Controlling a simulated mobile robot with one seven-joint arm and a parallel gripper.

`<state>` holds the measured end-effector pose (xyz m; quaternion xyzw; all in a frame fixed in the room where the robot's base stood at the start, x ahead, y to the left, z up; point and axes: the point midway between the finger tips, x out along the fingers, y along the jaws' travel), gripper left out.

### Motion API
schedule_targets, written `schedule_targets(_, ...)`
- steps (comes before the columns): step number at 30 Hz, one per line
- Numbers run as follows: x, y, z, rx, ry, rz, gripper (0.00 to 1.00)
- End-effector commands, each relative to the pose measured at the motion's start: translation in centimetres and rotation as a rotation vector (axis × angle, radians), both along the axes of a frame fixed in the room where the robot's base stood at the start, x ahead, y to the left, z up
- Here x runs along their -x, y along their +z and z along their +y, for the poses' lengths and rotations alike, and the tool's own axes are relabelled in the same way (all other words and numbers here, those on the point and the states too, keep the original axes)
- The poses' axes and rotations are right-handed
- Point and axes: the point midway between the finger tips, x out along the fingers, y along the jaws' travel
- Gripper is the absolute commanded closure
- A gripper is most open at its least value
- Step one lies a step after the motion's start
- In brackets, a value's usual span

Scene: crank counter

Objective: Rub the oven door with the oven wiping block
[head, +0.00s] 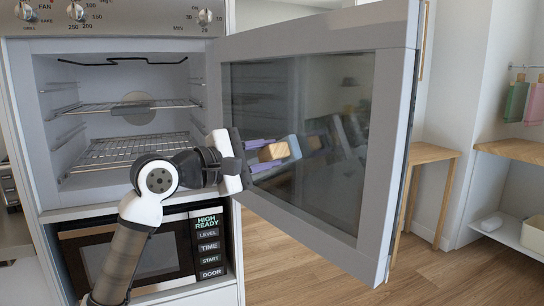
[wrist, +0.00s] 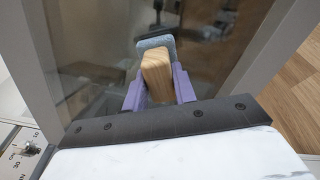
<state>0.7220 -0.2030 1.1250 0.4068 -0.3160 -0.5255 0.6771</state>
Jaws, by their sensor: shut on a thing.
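The oven door (head: 300,150) stands open, swung out to the right, with its dark inner glass facing me and a light grey frame. Its glass also fills much of the wrist view (wrist: 90,75). The oven wiping block (head: 273,151) has a wooden grip and a blue-grey pad (head: 294,147). My gripper (head: 268,154) has purple fingers shut on the wooden part, which also shows in the wrist view (wrist: 157,75). The pad (wrist: 155,42) faces the glass, close to its reflection. I cannot tell whether it touches.
The oven cavity (head: 130,125) with wire racks is open on the left. A microwave (head: 130,255) sits below it, and control knobs (head: 75,11) above. A wooden side table (head: 432,155) and a shelf (head: 510,149) stand right of the door. Wooden floor (head: 275,265) shows beneath the door.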

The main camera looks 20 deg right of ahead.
Motion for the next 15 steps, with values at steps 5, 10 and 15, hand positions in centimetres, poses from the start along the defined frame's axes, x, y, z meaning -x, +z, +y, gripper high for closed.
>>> schedule_targets(5, -0.5, -0.1, 0.1, -0.001, 0.0, 0.001, 0.91)
schedule_targets(10, -1.7, 0.0, 0.4, -0.001, 0.0, 0.003, 0.91)
schedule_targets(15, -3.0, 0.0, 0.8, -0.002, 0.0, 0.002, 0.91)
